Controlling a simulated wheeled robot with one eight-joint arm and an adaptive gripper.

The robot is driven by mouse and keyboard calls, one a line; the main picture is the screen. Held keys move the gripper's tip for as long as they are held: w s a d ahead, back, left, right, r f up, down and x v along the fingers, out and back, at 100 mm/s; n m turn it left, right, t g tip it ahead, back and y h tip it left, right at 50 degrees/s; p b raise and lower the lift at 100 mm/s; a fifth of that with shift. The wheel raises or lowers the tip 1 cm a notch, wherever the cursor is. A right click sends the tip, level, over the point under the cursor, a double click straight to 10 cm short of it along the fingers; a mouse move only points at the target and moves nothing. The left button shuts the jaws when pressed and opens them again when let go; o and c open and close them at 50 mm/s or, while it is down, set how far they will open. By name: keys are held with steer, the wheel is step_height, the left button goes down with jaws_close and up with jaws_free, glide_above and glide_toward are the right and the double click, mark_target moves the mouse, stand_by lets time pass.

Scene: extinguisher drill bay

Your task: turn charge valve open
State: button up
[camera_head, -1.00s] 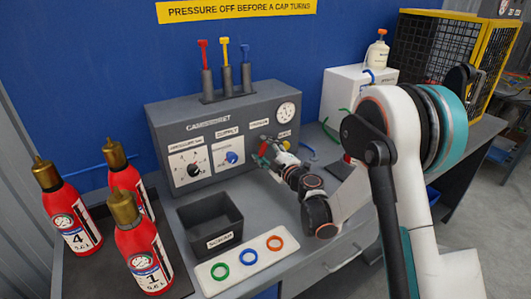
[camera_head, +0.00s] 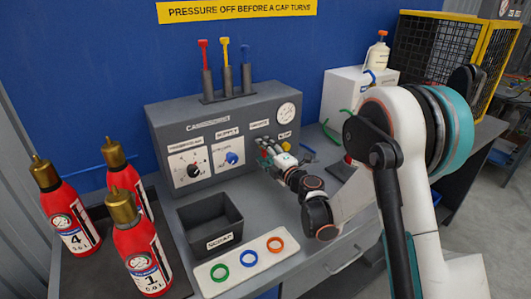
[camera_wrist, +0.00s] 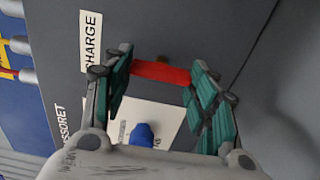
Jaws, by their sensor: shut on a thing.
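The grey cabinet (camera_head: 222,115) stands on the bench with a row of controls on its front. The red charge valve handle (camera_wrist: 160,72) shows in the wrist view beside the CHARGE label (camera_wrist: 91,42). It lies across the label's reading direction. My gripper (camera_wrist: 160,80) has its green-padded fingers on both ends of the red handle and is shut on it. In the head view my gripper (camera_head: 268,150) is at the right part of the cabinet front and hides most of the handle.
A blue knob (camera_head: 232,157) and a black knob (camera_head: 194,171) sit left of my gripper. A gauge (camera_head: 286,113) is above it. A dark bin (camera_head: 210,225) and a white tray with rings (camera_head: 215,286) stand in front. Red extinguishers (camera_head: 146,262) stand at left.

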steer(key=o, duration=1.1)
steer(key=shift+a, duration=0.1)
steer(key=shift+c, duration=0.2)
steer(key=v, duration=1.2)
